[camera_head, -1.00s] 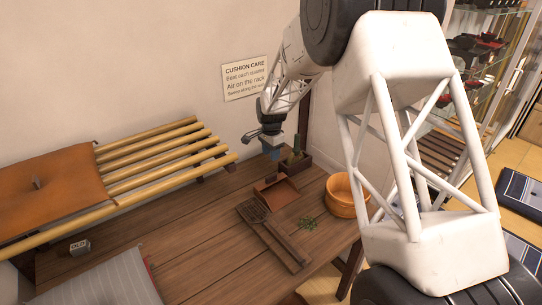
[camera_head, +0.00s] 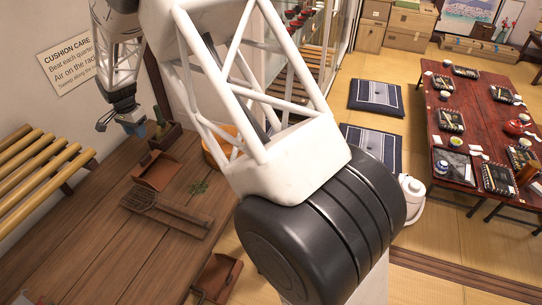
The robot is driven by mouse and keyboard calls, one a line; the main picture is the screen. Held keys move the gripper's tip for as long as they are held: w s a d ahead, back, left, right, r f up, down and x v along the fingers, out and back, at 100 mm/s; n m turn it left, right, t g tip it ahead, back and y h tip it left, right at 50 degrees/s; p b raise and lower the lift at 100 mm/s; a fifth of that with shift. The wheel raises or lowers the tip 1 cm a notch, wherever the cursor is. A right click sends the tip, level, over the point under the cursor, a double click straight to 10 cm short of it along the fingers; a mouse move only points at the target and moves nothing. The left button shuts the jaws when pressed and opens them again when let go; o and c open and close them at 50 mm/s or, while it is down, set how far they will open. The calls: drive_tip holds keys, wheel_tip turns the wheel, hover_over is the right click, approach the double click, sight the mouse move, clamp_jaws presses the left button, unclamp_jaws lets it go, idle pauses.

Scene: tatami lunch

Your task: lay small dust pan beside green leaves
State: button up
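A brown dust pan (camera_head: 157,171) lies on the wooden bench near the wall, up and left of the small green leaves (camera_head: 198,187). A second brown dust pan (camera_head: 217,278) shows at the bottom, beside the bench's front edge; I cannot tell what it rests on, nor which pan is the small one. My gripper (camera_head: 130,124) hangs above the back of the bench, up and left of the first pan. A blue-grey piece shows at its tip; I cannot tell whether it is held, or whether the fingers are open.
A slatted wooden beater (camera_head: 165,212) lies in front of the leaves. A wooden tub (camera_head: 218,150) is partly hidden behind my arm. A planter box (camera_head: 165,136) stands by the wall. A bamboo rack (camera_head: 40,175) is at left. The bench's lower left is mostly clear.

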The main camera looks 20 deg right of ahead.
drive_tip(key=s+d+r+n+t, duration=0.1)
drive_tip(key=s+d+r+n, duration=0.3)
drive_tip(key=s+d+r, duration=1.7)
drive_tip(key=s+d+n, duration=0.2)
drive_tip(key=s+d, duration=0.2)
drive_tip(key=s, duration=1.1)
drive_tip(key=s+d+n+t, duration=0.1)
drive_tip(key=s+d, duration=0.4)
drive_tip(key=s, duration=1)
drive_tip(key=shift+s+n+t, duration=0.3)
drive_tip(key=shift+s+n, duration=0.1)
drive_tip(key=shift+n, duration=0.4)
